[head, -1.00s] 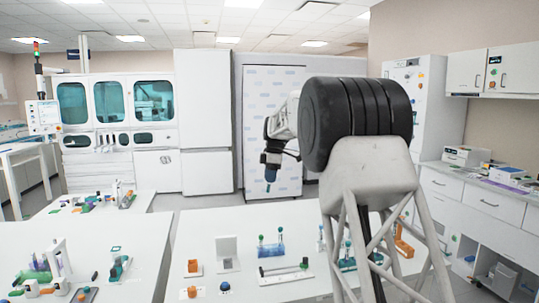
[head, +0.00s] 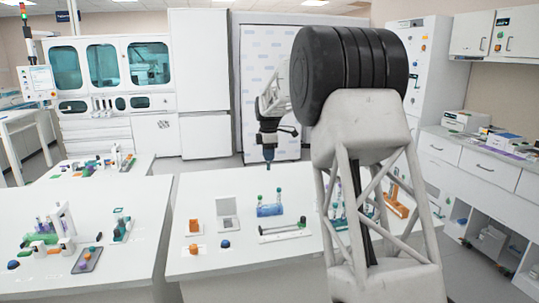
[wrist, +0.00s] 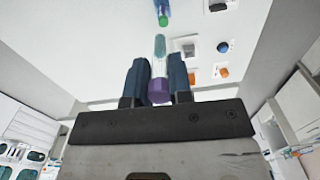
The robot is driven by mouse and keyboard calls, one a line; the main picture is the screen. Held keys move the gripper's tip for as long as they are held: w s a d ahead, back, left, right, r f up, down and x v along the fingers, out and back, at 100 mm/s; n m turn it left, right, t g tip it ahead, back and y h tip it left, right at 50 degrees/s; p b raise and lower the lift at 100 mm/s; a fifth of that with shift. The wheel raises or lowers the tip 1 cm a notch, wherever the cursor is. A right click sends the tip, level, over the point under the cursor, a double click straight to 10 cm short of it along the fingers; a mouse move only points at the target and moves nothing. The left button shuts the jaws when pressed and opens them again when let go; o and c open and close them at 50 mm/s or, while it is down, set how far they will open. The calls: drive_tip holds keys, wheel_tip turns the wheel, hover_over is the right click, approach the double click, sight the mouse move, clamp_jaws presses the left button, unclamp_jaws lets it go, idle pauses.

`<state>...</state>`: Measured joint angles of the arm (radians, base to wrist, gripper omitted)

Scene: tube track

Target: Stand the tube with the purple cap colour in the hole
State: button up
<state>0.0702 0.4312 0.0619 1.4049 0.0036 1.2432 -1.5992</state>
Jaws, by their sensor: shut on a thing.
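My gripper (wrist: 158,82) has its two dark blue fingers shut on a tube with a purple cap (wrist: 158,91). In the wrist view the cap is between the fingers and the clear tube body (wrist: 160,47) points away from the palm. In the head view my gripper (head: 268,152) points down in the air around the far edge of the table, and the held tube is too small to make out clearly. I cannot tell which hole is the task's.
A blue rack with tubes (head: 269,208) stands behind the track. To its left are a white stand (head: 227,213), an orange block (head: 193,226) and a dark blue knob (head: 225,244). More tube racks stand at the right, partly behind my arm. The table's near left is mostly bare.

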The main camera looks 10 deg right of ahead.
drive_tip(key=s+a+f, duration=0.2)
drive_tip(key=a+f, duration=0.3)
drive_tip(key=a, duration=0.3)
drive_tip(key=s+a+f, duration=0.3)
drive_tip(key=a+f, duration=0.3)
drive_tip(key=a, duration=0.3)
drive_tip(key=shift+a, duration=0.25)
drive_tip(key=shift+f, duration=0.2)
drive_tip(key=shift+f, duration=2.2)
drive_tip(key=shift+f, duration=1.3)
idle(0.6)
drive_tip(key=o, duration=0.9)
drive_tip(key=shift+r, duration=0.1)
